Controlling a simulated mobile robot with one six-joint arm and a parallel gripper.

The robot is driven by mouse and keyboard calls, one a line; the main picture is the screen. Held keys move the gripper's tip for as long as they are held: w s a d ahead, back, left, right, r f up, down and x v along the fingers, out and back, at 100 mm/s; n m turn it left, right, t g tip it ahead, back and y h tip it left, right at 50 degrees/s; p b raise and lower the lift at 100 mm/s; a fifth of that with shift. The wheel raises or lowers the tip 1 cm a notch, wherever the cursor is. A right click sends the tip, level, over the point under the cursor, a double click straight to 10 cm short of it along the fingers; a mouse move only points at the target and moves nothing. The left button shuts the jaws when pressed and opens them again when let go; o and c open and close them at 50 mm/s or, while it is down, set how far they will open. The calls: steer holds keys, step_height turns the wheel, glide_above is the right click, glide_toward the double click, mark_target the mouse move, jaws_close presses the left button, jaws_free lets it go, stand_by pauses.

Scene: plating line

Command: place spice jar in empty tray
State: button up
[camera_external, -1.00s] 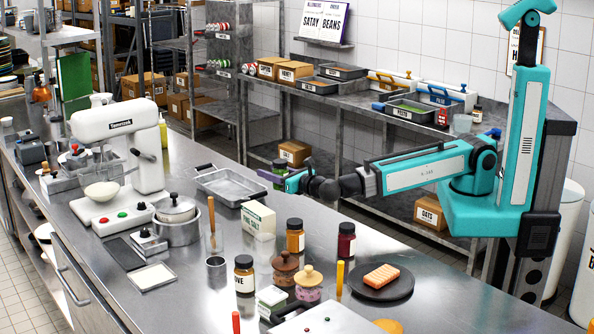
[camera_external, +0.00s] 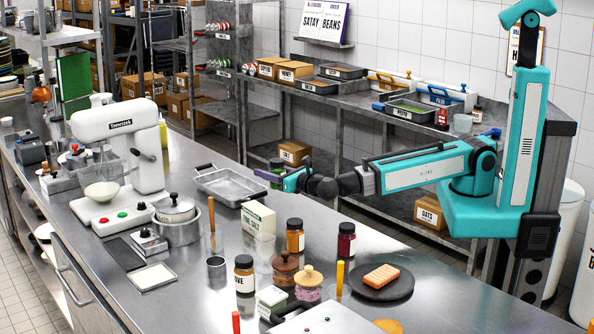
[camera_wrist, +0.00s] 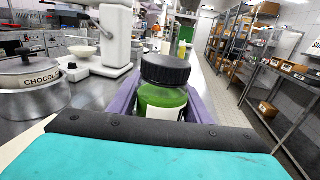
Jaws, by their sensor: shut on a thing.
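The spice jar (camera_external: 277,167), green with a black lid, is upright in my gripper (camera_external: 272,176). In the wrist view the spice jar (camera_wrist: 163,92) sits between the purple fingers, its label partly showing near the right finger. My gripper is shut on it. The empty tray (camera_external: 207,190), a shallow metal pan with handles, lies on the steel counter. In the external view the jar appears just right of the tray's right end and apart from it. I cannot make out the tray in the wrist view.
A salt carton (camera_external: 258,220) and a wooden-handled tool (camera_external: 212,214) stand near the tray. A lidded pot (camera_external: 177,230) and a white mixer (camera_external: 120,150) are to the left. Several jars, including a dark red one (camera_external: 346,240), stand toward the front. Shelving lines the back wall.

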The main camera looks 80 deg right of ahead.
steer(key=w+n+t+y+b, duration=0.3)
steer(key=w+n+y+b, duration=0.2)
steer(key=w+y, duration=0.5)
steer(key=shift+w+d+r+n, duration=0.15)
steer(key=shift+w+r+n, duration=0.3)
steer(key=shift+w+n, duration=0.65)
steer(key=shift+w+r+y, duration=0.1)
steer(key=shift+w+y, duration=0.25)
steer(key=shift+y, duration=0.35)
steer(key=shift+w+d+r+n+y+b, duration=0.1)
steer(key=shift+w+d+n+y+b, duration=0.1)
steer(key=shift+n+y+b, duration=0.35)
steer(key=shift+s+d+r+n+g+y+b, duration=0.3)
steer(key=shift+n+g+y+b, duration=0.35)
steer(key=shift+y, duration=0.5)
steer(key=shift+s+d+r+n+g+y+b, duration=0.15)
steer(key=shift+d+n+g+y+b, duration=0.25)
steer(key=shift+n+y, duration=0.6)
steer(key=shift+s+d+r+n+g+y+b, duration=0.15)
steer(key=shift+s+d+n+g+y+b, duration=0.35)
steer(key=shift+y, duration=0.8)
steer(key=shift+w+a, duration=0.1)
steer(key=shift+w, duration=0.05)
steer(key=shift+f, duration=0.1)
